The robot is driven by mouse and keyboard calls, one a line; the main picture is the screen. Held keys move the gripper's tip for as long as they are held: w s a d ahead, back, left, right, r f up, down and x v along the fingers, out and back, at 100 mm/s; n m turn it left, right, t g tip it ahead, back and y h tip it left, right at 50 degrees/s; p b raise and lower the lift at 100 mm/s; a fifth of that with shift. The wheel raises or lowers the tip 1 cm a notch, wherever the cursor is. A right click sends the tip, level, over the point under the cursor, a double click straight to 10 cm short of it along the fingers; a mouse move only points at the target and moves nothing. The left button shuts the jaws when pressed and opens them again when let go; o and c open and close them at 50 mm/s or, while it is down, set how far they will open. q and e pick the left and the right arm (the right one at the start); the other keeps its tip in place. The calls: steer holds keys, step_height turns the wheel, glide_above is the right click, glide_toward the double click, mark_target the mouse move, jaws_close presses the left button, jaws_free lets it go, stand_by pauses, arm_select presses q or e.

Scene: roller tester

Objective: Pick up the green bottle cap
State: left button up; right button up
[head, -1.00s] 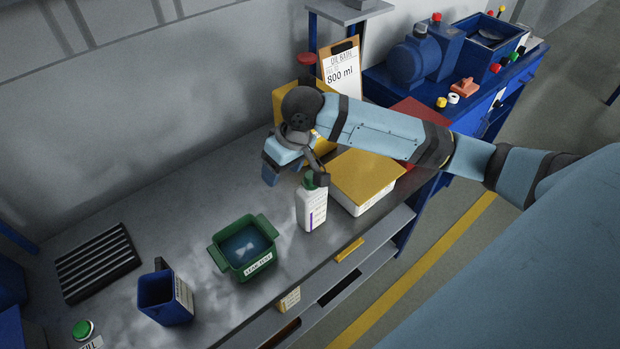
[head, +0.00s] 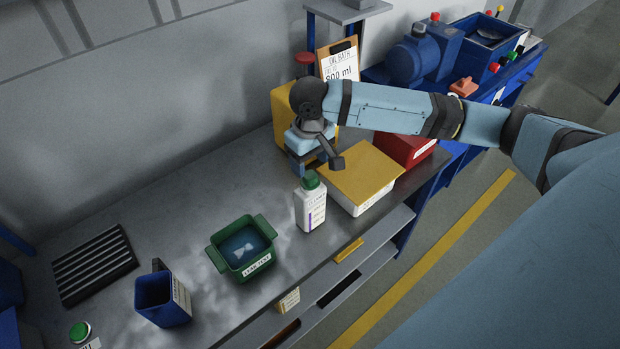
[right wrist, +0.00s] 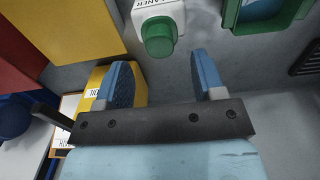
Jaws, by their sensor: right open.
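The green bottle cap (head: 311,180) sits on top of the white bottle (head: 311,208), which stands upright on the bench near its front edge. The cap also shows in the right wrist view (right wrist: 158,38), just beyond the gap between the fingertips. My right gripper (head: 299,168) is behind the bottle in the head view, apart from the cap. In the right wrist view its two blue fingers (right wrist: 160,60) are spread wide with nothing between them. My left gripper is in no view.
A white box with a yellow lid (head: 361,176) stands right of the bottle. A green tub (head: 240,272) stands to its left, with a blue container (head: 163,300) and a black slotted tray (head: 95,262) farther left. A yellow bin (head: 283,104) and red box (head: 402,148) are behind.

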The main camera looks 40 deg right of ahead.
mark_target(310, 174)
step_height(310, 174, down, 5)
steer(key=shift+f, duration=0.1)
steer(key=shift+c, duration=0.3)
steer(key=c, duration=0.7)
